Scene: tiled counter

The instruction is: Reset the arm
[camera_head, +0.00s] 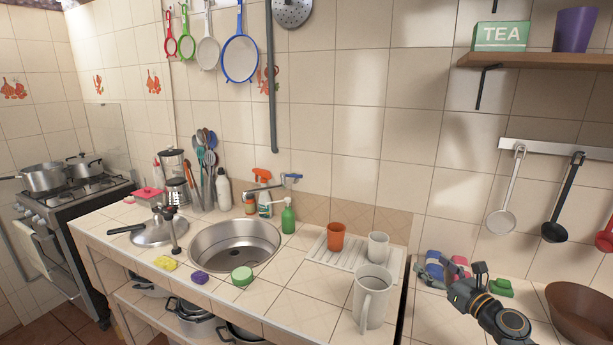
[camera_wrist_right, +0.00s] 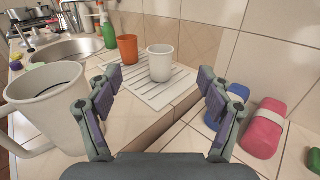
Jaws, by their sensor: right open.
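My right gripper (camera_head: 468,283) is raised at the right of the counter in the head view, beside the big white pitcher (camera_head: 372,296). In the right wrist view its two fingers (camera_wrist_right: 158,88) are spread wide with nothing between them. A white cup (camera_wrist_right: 160,62) and an orange cup (camera_wrist_right: 128,49) stand beyond the fingertips on a white ribbed drying rack (camera_wrist_right: 150,94). The pitcher also shows at the left of the wrist view (camera_wrist_right: 48,108), outside the left finger. My left gripper does not show in either view.
A round sink (camera_head: 234,245) and green soap bottle (camera_head: 288,216) are left of the rack. Blue, pink and green items (camera_head: 458,265) lie near my right gripper, with a brown bowl (camera_head: 580,310) at far right. A shelf (camera_head: 540,61) and hanging ladles (camera_head: 503,212) are on the wall.

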